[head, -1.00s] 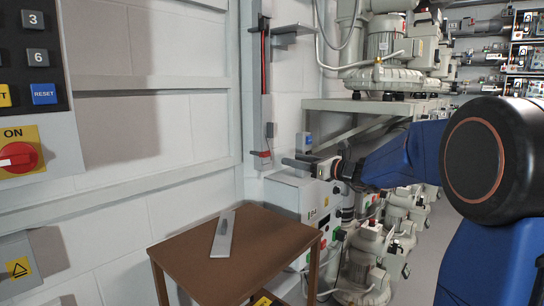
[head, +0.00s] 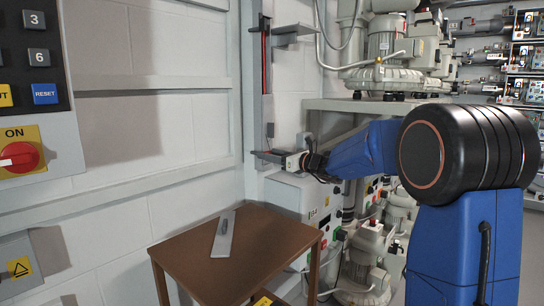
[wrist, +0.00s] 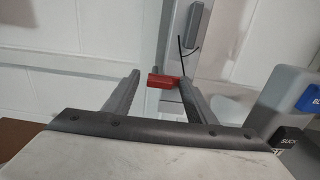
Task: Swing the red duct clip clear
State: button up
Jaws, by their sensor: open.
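The red duct clip (wrist: 162,81) is a small red block at the lower end of the grey vertical duct (wrist: 182,35) on the white wall. In the wrist view it shows between the tips of my gripper (wrist: 160,78), one dark finger to each side. The fingers are open. Its right end overlaps the right fingertip, and I cannot tell whether they touch. In the head view my gripper (head: 268,156) is at the foot of the duct (head: 257,100) and mostly hides the clip.
A grey-white cabinet (head: 284,192) stands just below my gripper. A brown table (head: 265,240) with a grey metal piece (head: 223,235) is in front. Blower machines (head: 390,60) fill the right side. A blue-labelled grey box (wrist: 289,95) is close at right.

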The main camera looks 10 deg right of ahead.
jog(key=c, duration=1)
jog(key=shift+c, duration=0.2)
jog(key=shift+n, duration=0.3)
jog(key=shift+s+a+r+n, duration=0.1)
jog(key=shift+s+a+n, duration=0.1)
jog(key=shift+n, duration=2.65)
jog(key=shift+s+a+f+n, duration=0.1)
jog(key=shift+a+n, duration=0.15)
jog(key=shift+n, duration=2.65)
jog(key=shift+s+a+r+n, duration=0.1)
jog(key=shift+s+a+n, duration=0.1)
jog(key=shift+n, duration=2.65)
